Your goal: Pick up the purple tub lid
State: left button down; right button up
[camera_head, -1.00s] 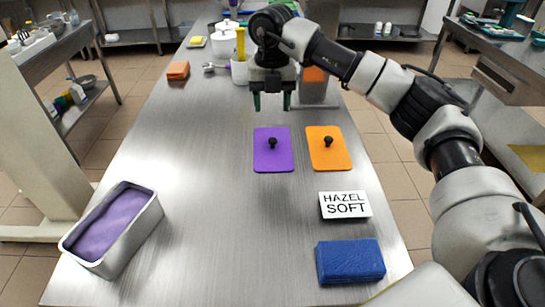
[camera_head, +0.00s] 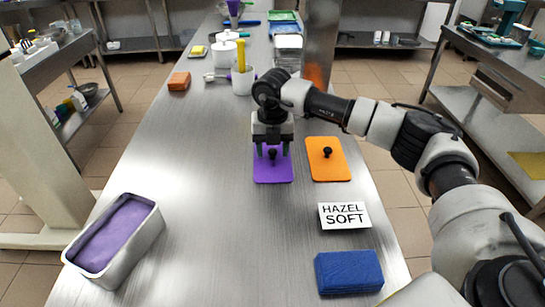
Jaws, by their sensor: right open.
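The purple tub lid (camera_head: 272,176) lies flat on the steel table, with a black knob (camera_head: 272,154) at its middle. My right gripper (camera_head: 272,153) is open above the lid, its two fingertips pointing down on either side of the knob. Whether the fingers touch the knob or lid, I cannot tell. The far part of the lid is hidden behind the gripper. A metal tub (camera_head: 148,234) of purple ice cream stands at the front left of the table. My left gripper is not in view.
An orange lid (camera_head: 327,170) with a black knob lies just right of the purple one. A "HAZEL SOFT" card (camera_head: 343,215) and a folded blue cloth (camera_head: 348,272) lie nearer. The table (camera_head: 210,200) left of the lids is clear.

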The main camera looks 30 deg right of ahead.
grip_shut()
